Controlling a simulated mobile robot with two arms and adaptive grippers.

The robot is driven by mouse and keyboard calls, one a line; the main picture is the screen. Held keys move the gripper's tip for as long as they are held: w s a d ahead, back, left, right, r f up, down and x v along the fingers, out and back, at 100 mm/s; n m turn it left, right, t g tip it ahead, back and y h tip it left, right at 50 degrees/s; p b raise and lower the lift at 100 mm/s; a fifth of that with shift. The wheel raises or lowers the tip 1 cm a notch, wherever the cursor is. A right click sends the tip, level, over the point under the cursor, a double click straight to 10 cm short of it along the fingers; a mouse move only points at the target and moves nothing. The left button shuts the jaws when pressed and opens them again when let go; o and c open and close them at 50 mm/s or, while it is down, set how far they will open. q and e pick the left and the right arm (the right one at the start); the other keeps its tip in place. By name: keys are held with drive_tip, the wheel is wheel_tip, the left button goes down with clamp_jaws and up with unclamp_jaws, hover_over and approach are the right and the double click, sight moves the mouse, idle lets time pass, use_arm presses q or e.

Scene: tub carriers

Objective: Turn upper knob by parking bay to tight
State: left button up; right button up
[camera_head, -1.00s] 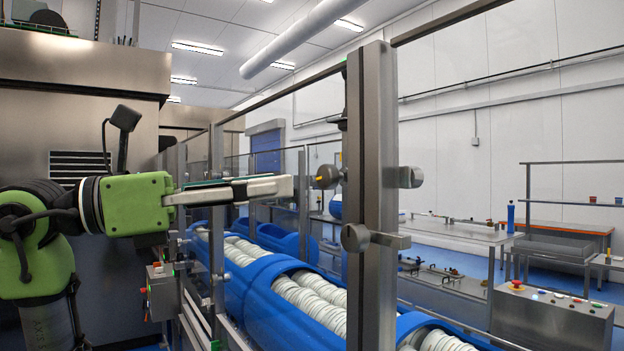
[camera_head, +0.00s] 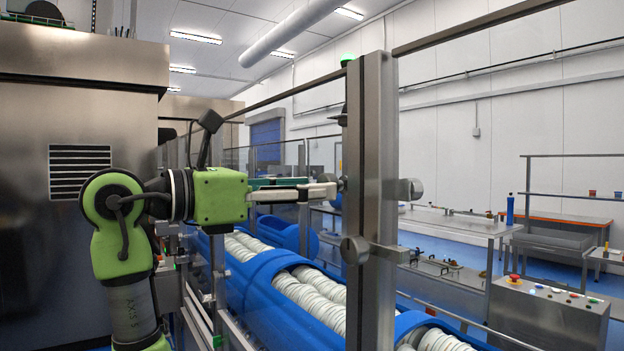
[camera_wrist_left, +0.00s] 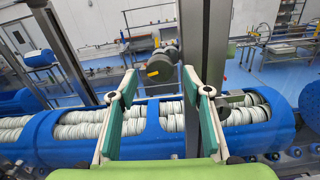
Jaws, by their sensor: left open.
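A grey steel post (camera_head: 368,120) stands in the middle of the head view. The upper knob sits on its left side; my left gripper's fingertips mostly hide it there. In the left wrist view the knob (camera_wrist_left: 160,69) is a dark round grip with a yellow mark, between and just beyond the open fingertips. My left gripper (camera_head: 330,187) reaches in from the left at knob height; its open jaws (camera_wrist_left: 160,84) look empty. Contact with the knob cannot be told. A lower knob (camera_head: 355,250) sits further down the post. My right gripper is not in view.
Blue tub carriers (camera_head: 250,285) with stacked white discs run below the arm. A rail (camera_head: 470,26) meets the post top. A control box (camera_head: 550,310) with a red button stands at right. A steel cabinet (camera_head: 80,95) is at left.

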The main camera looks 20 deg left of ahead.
use_arm(q)
drive_tip(key=shift+w+d, duration=0.45)
drive_tip(key=shift+w, duration=0.1)
drive_tip(key=c, duration=1.1)
